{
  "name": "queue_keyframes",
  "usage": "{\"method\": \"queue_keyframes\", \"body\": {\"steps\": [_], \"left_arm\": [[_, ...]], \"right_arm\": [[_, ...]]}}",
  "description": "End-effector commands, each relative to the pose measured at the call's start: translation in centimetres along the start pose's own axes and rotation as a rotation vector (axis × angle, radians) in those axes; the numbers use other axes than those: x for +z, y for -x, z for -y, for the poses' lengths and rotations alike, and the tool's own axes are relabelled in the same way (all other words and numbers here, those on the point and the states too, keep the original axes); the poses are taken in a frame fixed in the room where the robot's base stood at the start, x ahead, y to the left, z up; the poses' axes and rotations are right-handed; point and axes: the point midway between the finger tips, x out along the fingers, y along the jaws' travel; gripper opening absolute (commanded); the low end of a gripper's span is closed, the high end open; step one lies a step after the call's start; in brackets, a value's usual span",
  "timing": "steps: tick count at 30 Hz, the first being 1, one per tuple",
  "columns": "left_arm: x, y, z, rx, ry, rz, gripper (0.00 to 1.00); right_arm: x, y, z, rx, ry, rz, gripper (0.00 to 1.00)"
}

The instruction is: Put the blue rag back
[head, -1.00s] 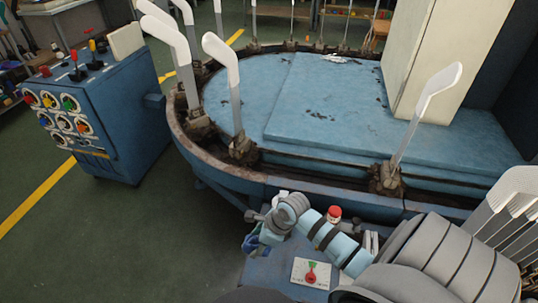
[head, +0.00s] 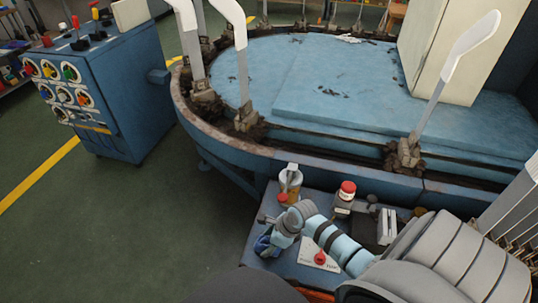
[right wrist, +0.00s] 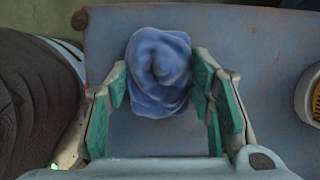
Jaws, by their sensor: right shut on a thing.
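The blue rag (right wrist: 158,72) is a crumpled bundle between the teal pads of my right gripper (right wrist: 162,100) in the right wrist view. The gripper is shut on it. In the head view my right gripper (head: 270,240) is at the left end of the small blue table (head: 286,270), and part of the rag (head: 262,246) shows below its fingers. In the wrist view the blue tabletop lies behind the rag. I cannot tell whether the rag touches it. My left gripper is not in view.
On the small table stand a jar (head: 290,182) with orange contents, a red-capped bottle (head: 345,198), a white plate with a red knob (head: 319,257) and a pale block (head: 386,226). The large round blue machine (head: 300,85) is behind. A control cabinet (head: 105,100) stands left.

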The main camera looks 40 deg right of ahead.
Motion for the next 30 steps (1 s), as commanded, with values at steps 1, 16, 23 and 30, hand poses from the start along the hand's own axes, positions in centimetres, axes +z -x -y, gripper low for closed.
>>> {"method": "queue_keyframes", "body": {"steps": [1, 16, 23, 30], "left_arm": [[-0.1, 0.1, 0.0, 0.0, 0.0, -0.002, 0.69], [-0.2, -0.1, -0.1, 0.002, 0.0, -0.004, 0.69], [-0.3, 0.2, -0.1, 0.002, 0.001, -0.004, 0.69], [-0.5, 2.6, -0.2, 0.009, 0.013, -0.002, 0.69]], "right_arm": [[0.1, 0.2, 0.0, -0.001, 0.001, 0.001, 0.18], [0.0, -0.1, 0.0, 0.0, 0.001, 0.0, 0.69], [0.1, 0.2, 0.0, 0.0, 0.001, 0.0, 0.69], [0.3, 4.7, 0.1, -0.003, 0.004, -0.002, 0.69]]}}
